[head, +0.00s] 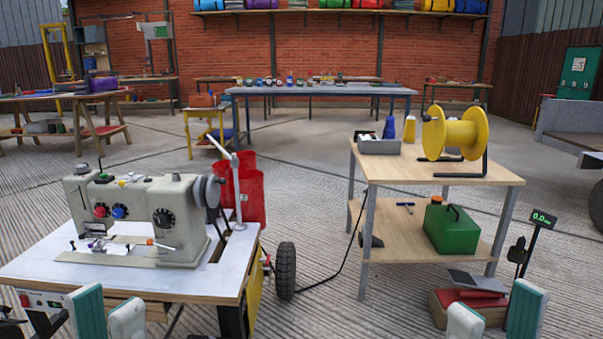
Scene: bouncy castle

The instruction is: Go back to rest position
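My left gripper (106,312) shows at the bottom left, in front of the sewing machine table. Its two teal and pale grey fingers are apart, with a narrow gap and nothing seen between them. My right gripper (496,314) shows at the bottom right, in front of a low pile with a red item. Its fingers are further apart, and no object is seen between them. Both grippers point up into the picture, and their lower parts are cut off by the frame edge.
A sewing machine (150,215) stands on a white-topped table (215,284) close at the left. A two-tier wooden cart (490,174) at the right bears a yellow reel (453,134) and a green box (450,230). A black cable crosses the floor between them.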

